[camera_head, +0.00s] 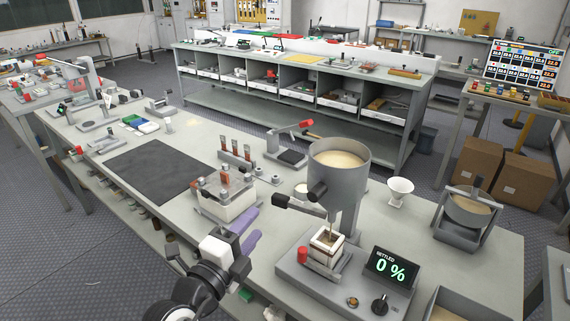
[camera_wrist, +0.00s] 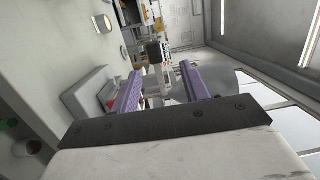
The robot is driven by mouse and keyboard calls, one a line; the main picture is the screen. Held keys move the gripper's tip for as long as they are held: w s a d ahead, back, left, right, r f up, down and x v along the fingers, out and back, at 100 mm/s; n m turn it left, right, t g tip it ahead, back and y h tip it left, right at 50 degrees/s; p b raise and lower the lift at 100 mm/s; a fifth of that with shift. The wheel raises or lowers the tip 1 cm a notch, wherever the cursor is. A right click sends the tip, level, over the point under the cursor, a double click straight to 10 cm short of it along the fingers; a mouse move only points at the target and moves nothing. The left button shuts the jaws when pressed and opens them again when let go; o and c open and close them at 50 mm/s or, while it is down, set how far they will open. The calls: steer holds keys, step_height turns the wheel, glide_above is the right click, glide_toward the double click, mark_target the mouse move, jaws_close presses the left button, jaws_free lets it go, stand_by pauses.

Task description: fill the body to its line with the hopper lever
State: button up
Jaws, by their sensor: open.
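The grey hopper (camera_head: 367,181) stands on the bench, its open top holding pale sand-like material. A lever with a dark grip (camera_head: 281,201) sticks out to the left below the hopper. A dark knob-like cylinder (camera_head: 317,190) is on its near side. The body (camera_head: 326,248), a small white box with brown edges, stands under the spout on a grey base; its fill line cannot be made out. My gripper (camera_head: 250,229) is open, left of the body and lever and apart from them. Its purple fingers also show in the wrist view (camera_wrist: 160,72), with nothing held between them.
A display (camera_head: 390,266) reads "SETTLED 0 %". A red-topped part (camera_head: 303,254) and a black knob (camera_head: 380,304) sit on the base. A rack with fuse-like parts (camera_head: 226,205) stands close behind my gripper. A white funnel (camera_head: 399,190) stands right of the hopper. A dark mat (camera_head: 160,160) is clear.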

mark_target(278, 203)
steer(key=shift+y, duration=0.3)
steer(key=x, duration=0.7)
steer(key=d+b+x, duration=0.1)
steer(key=x, duration=0.3)
steer(key=shift+d+f, duration=0.1)
steer(key=shift+f, duration=0.2)
steer(key=shift+w+d+f, duration=0.15)
steer(key=shift+w+d, duration=0.15)
steer(key=shift+w, duration=0.35)
steer(key=shift+c, duration=0.2)
jaws_close()
